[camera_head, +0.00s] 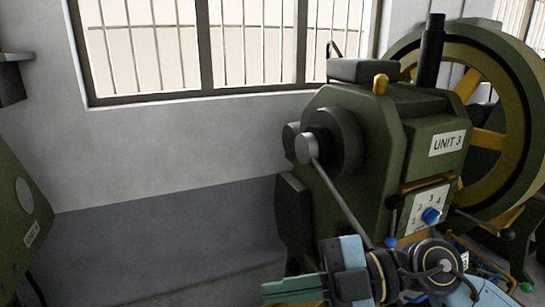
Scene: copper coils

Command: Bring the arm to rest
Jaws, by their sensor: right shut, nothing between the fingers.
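My right gripper (268,291) is low in the picture, its green fingers pointing left. The fingers are shut with nothing between them. My right arm comes in from the lower right, with a light blue and black wrist. The gripper is in front of the lower part of a dark green machine (375,150) marked "UNIT 3" and hides part of its base. My left gripper is not in view.
A large green and yellow wheel (515,130) stands at the right. The machine's front has a numbered plate with a blue knob (431,216) and black-knobbed handles. Another green machine (20,225) is at the left edge. The floor between them looks clear, below a barred window (205,50).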

